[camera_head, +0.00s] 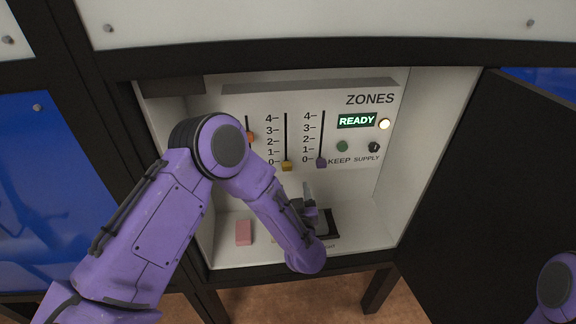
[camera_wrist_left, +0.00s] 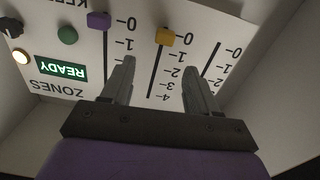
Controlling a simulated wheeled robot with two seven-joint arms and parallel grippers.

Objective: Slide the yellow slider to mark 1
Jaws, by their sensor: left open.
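The yellow slider (camera_head: 286,166) sits at the bottom of its vertical slot, at about mark 0, on the white ZONES panel (camera_head: 365,112). In the left wrist view, where the panel appears upside down, the yellow slider (camera_wrist_left: 166,36) is near its 0 mark. My left gripper (camera_head: 308,190) is below the panel's sliders, partly hidden by my arm. In the left wrist view my left gripper (camera_wrist_left: 159,70) is open and empty, its fingers either side of the yellow slider's slot in the picture. They appear apart from the slider. My right gripper is out of view.
A purple slider (camera_head: 321,163) stands right of the yellow one, near 0. An orange slider (camera_head: 249,136) at left is higher and partly hidden by my arm. The READY display (camera_head: 356,121) is lit. A pink block (camera_head: 243,232) lies on the cabinet floor. Cabinet walls enclose the panel.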

